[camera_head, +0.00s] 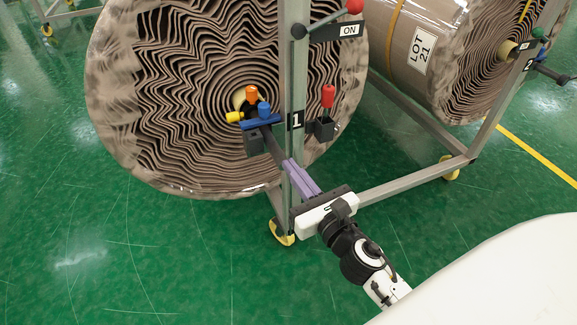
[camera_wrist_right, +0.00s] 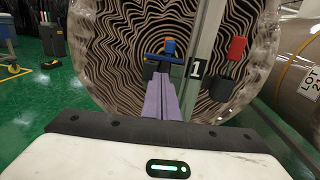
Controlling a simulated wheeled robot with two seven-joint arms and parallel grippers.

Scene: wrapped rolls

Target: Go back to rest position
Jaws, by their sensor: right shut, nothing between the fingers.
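My right gripper (camera_head: 288,164) reaches in from the lower right in the head view. Its purple fingers are shut together and hold nothing. In the right wrist view the shut fingers (camera_wrist_right: 160,80) point up towards the end of a wrapped roll (camera_wrist_right: 105,50). In the head view they are in front of the stand post (camera_head: 297,70) with label 1, just below a blue-handled fitting (camera_head: 262,122) with orange, blue and yellow knobs. Whether the fingertips touch the post or fitting I cannot tell. My left gripper is not in view.
A red-handled lever (camera_head: 328,97) sits in a black holder right of the post. An ON sign (camera_head: 348,30) is above it. A second roll (camera_head: 425,50), marked LOT 21, lies on a frame at right. The green floor (camera_head: 130,260) is clear at lower left.

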